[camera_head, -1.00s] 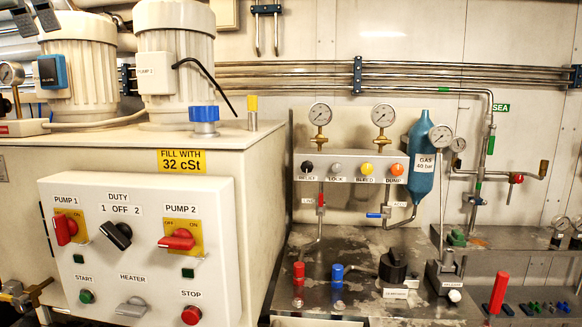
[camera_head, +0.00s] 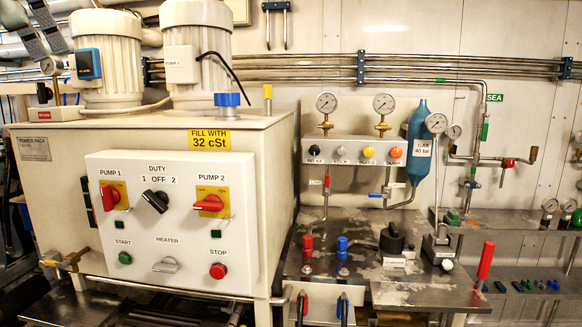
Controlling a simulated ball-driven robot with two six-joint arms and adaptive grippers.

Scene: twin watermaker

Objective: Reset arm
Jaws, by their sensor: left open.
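My left gripper (camera_head: 48,46) shows at the top left corner, with two grey ribbed fingers pointing down. The fingers are apart, with nothing visible between them. It appears in front of the wall pipes, left of the white pump motors (camera_head: 107,58). Most of my left arm is out of view. My right gripper is not in view.
A white cabinet with a control panel (camera_head: 170,222) fills the left. Behind the metal bench (camera_head: 420,285) are gauges, a valve panel (camera_head: 352,150) and a blue gas bottle (camera_head: 419,150). A red handle (camera_head: 486,260) stands upright at the right.

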